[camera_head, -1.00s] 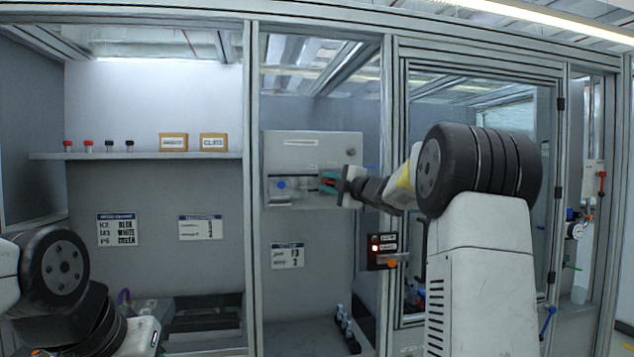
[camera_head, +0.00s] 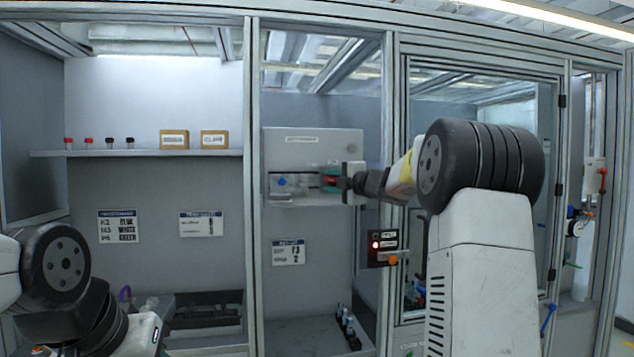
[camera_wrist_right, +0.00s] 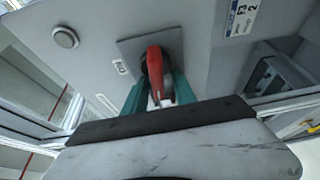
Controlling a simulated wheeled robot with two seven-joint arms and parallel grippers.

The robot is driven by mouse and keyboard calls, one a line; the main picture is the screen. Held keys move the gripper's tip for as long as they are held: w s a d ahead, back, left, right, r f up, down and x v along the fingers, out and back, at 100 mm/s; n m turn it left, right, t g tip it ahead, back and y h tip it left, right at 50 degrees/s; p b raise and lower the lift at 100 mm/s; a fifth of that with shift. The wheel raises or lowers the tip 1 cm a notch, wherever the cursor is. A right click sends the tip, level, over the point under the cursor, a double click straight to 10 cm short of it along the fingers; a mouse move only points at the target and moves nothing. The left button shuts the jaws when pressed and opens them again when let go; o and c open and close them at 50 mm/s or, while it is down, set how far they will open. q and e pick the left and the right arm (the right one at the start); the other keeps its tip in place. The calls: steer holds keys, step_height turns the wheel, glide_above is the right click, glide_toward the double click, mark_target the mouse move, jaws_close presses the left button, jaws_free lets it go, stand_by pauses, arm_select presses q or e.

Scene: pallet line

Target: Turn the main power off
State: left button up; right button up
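A grey power box (camera_head: 300,145) is on the back wall of the middle bay in the head view. A red rotary handle (camera_wrist_right: 155,72) on a square grey plate (camera_wrist_right: 128,46) fills the middle of the right wrist view. My right gripper (camera_wrist_right: 157,98) has one teal finger on each side of the handle, with narrow gaps showing, so it looks open around it. In the head view my right gripper (camera_head: 330,181) is at the box's lower right and largely hides the handle. My left gripper's fingers are not visible; only the left arm shows at lower left.
A blue knob (camera_head: 282,182) is on the box, left of the gripper. A small control box (camera_head: 381,246) with a red light and an orange knob is on the frame post below right. Aluminium posts (camera_head: 251,190) edge the bay. A shelf (camera_head: 140,153) is at left.

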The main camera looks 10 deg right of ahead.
stand_by(0.8)
steer(key=v, duration=0.7)
steer(key=shift+s+d, duration=0.2)
steer(key=shift+s, duration=0.15)
